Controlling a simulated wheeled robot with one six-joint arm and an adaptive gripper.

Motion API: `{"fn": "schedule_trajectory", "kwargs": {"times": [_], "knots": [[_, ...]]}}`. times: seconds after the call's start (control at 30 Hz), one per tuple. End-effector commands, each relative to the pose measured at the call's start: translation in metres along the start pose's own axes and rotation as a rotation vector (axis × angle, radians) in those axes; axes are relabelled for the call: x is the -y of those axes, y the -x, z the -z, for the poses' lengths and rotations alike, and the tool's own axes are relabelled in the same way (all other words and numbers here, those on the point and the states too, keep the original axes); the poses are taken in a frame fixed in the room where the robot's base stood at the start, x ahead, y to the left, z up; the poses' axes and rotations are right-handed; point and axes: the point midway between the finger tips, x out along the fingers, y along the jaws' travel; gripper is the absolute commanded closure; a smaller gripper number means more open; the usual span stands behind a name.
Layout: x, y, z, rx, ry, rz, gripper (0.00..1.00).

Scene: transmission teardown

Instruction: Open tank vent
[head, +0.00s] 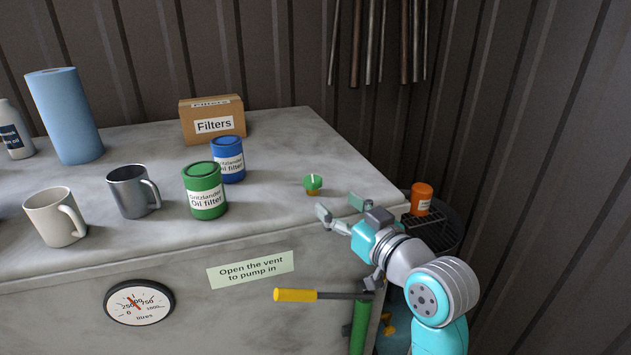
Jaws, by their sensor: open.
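The tank vent shows as a small green knob (313,182) with a white mark, on a brass-coloured base on the tank top near its right end. The grey tank (285,145) has a flat top and a sign (251,269) on its front reading "Open the vent to pump in". My gripper (340,207) is open and empty, just to the lower right of the knob. Its fingers are spread and look apart from the knob. I cannot tell its exact height above the tank top.
A green can (204,191), a blue can (228,159), a Filters box (212,120), two mugs (134,191) and a blue roll (65,115) stand to the left. A yellow-handled lever (296,295) juts in front. An orange can (421,198) stands at right.

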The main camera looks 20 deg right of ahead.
Motion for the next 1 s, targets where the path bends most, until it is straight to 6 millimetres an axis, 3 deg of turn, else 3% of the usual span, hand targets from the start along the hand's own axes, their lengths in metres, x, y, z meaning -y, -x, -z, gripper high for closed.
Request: {"fn": "schedule_trajectory", "kwargs": {"times": [0.2,0.37,0.8,1.0], "knots": [[0.009,0.005,0.004,-0.02,0.001,-0.075,0.35],[0.008,-0.002,0.006,-0.023,0.0,-0.085,0.35],[0.002,-0.074,0.007,-0.022,0.001,-0.083,0.35],[0.0,-0.095,0.008,-0.022,0.002,-0.084,0.35]]}}
